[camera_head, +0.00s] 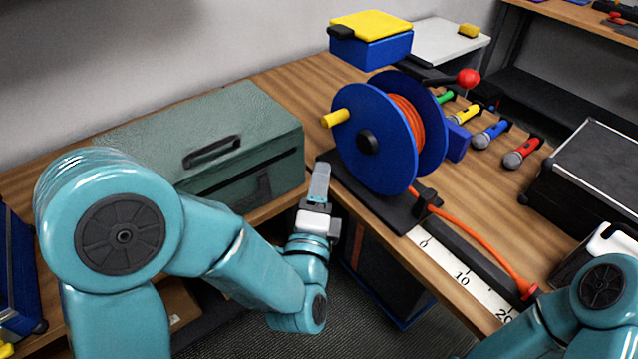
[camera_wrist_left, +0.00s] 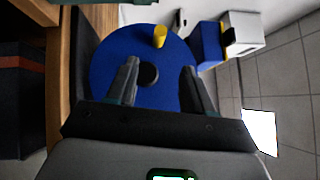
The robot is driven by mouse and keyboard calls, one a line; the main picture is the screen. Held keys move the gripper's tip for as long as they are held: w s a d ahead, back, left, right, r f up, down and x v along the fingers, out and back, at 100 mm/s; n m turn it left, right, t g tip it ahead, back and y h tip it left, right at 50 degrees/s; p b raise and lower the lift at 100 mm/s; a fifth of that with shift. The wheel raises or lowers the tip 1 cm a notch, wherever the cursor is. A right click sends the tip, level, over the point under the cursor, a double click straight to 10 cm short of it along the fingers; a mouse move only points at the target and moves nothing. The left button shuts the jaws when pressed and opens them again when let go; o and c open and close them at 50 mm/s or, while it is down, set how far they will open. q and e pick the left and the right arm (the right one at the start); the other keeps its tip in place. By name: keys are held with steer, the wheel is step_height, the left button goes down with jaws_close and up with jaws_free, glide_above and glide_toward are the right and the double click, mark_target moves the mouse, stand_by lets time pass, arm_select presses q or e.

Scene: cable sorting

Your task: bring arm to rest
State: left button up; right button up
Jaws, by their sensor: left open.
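My left arm comes in from the left in the head view, and its gripper (camera_head: 318,190) is near the table's front edge, just left of the blue cable reel (camera_head: 372,140). In the left wrist view the gripper's two fingers (camera_wrist_left: 160,85) stand apart with nothing between them, and the blue reel disc (camera_wrist_left: 115,75) fills the view beyond them. An orange cable (camera_head: 465,232) runs from the reel along a ruler strip (camera_head: 450,262). My right arm shows at the lower right of the head view; its gripper is out of view.
A green-grey toolbox (camera_head: 235,125) stands left of the reel on the wooden table (camera_head: 300,80). A blue box with a yellow lid (camera_head: 370,45) is behind the reel. Several coloured microphones and a black case (camera_head: 590,165) are to the right. Open floor (camera_head: 270,320) lies in front.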

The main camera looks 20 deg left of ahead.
arm_select(q)
steer(key=w+a+f+n+g+y+p, duration=0.15)
steer(key=a+f+g+p, duration=0.25)
steer(key=a+f, duration=0.4)
steer(key=s+f+n+g+h+p, duration=0.2)
steer(key=s+f+n+g, duration=0.15)
steer(key=f, duration=0.85)
steer(key=s+d+f+n+g+h, duration=0.3)
steer(key=s+f+n+g, duration=0.2)
steer(key=s+n, duration=0.2)
steer(key=s+d+f+n+g+h, duration=0.3)
steer(key=s+n, duration=0.5)
steer(key=s, duration=0.3)
step_height(320, 180, down, 2)
steer(key=d+g, duration=0.1)
steer(key=g, duration=0.2)
steer(key=shift+d+f+p, duration=0.25)
steer(key=shift+p, duration=0.15)
